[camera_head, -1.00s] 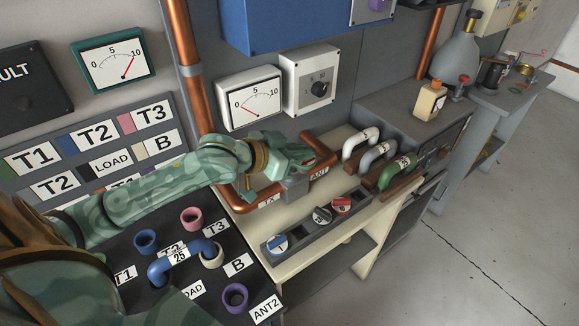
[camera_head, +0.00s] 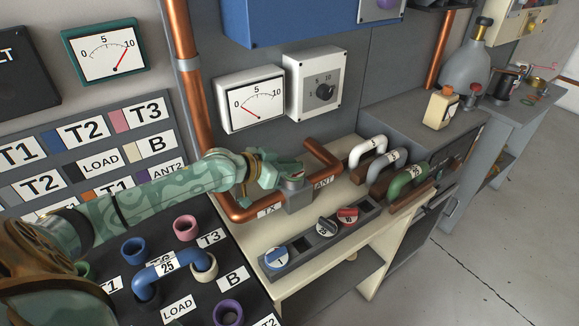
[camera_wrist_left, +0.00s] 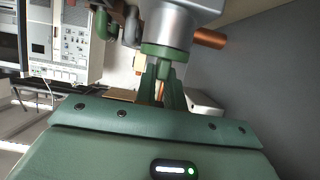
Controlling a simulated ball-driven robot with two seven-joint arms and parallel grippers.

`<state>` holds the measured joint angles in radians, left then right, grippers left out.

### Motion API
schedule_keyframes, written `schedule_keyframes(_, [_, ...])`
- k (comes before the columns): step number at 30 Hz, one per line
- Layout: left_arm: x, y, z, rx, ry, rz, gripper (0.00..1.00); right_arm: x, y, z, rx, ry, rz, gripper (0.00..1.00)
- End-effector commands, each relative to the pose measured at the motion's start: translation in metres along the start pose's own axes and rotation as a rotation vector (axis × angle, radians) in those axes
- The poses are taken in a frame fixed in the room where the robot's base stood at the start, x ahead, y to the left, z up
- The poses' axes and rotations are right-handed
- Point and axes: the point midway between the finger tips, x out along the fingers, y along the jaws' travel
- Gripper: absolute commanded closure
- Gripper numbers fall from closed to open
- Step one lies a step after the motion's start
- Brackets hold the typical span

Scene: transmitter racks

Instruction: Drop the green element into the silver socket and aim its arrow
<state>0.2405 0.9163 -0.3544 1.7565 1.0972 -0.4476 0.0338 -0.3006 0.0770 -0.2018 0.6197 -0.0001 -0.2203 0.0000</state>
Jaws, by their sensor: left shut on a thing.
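The silver socket (camera_head: 299,201) sits in the copper line between the TX and ANT labels on the cream bench. My left gripper (camera_head: 290,172) is right at the top of the socket, its fingers reaching in from the left. In the left wrist view, its fingers (camera_wrist_left: 164,82) are shut on the green element (camera_wrist_left: 166,50), whose round green edge lies against the silver socket (camera_wrist_left: 172,22). I cannot tell how deep the element sits. Its arrow cannot be made out. The gripper hides most of the element in the head view. My right gripper is not in view.
A grey tray (camera_head: 327,241) in front holds a blue element (camera_head: 277,258), a grey one (camera_head: 326,225) and a red one (camera_head: 347,215), with an empty slot. White, grey and green (camera_head: 407,182) U-links stand to the right. Two meters and a dial box hang behind.

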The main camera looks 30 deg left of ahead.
Motion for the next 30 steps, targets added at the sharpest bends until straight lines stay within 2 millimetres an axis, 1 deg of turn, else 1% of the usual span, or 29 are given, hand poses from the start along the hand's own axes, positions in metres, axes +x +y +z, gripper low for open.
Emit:
schedule_keyframes(5, [0.001, 0.000, 0.003, 0.000, -0.001, 0.000, 1.00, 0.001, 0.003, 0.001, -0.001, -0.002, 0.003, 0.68])
schedule_keyframes(6, [0.001, 0.000, 0.002, 0.000, -0.001, 0.000, 0.78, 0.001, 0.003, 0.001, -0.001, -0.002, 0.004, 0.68])
schedule_keyframes(7, [0.001, 0.000, 0.002, 0.000, -0.001, 0.000, 0.70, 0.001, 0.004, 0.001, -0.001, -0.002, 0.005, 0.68])
schedule_keyframes(8, [0.001, 0.000, 0.002, 0.000, -0.001, 0.000, 0.68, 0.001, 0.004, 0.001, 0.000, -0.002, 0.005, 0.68])
schedule_keyframes(16, [0.000, 0.000, 0.001, 0.000, 0.000, 0.000, 0.68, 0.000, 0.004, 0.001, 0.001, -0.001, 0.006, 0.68])
schedule_keyframes(18, [-0.003, 0.000, -0.001, 0.000, -0.001, -0.001, 0.68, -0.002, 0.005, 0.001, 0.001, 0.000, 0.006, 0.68])
schedule_keyframes(20, [-0.010, -0.001, -0.001, 0.000, -0.002, -0.002, 0.68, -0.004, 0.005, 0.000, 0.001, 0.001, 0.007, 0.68])
schedule_keyframes(22, [-0.024, 0.000, -0.001, 0.002, -0.004, -0.001, 0.68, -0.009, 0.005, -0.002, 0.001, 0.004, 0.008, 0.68])
schedule_keyframes(27, [-0.065, 0.001, -0.003, 0.003, -0.005, 0.002, 0.68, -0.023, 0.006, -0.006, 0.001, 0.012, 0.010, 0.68])
schedule_keyframes(30, [-0.085, 0.000, -0.002, 0.001, -0.005, 0.000, 0.68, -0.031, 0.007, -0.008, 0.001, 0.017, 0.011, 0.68])
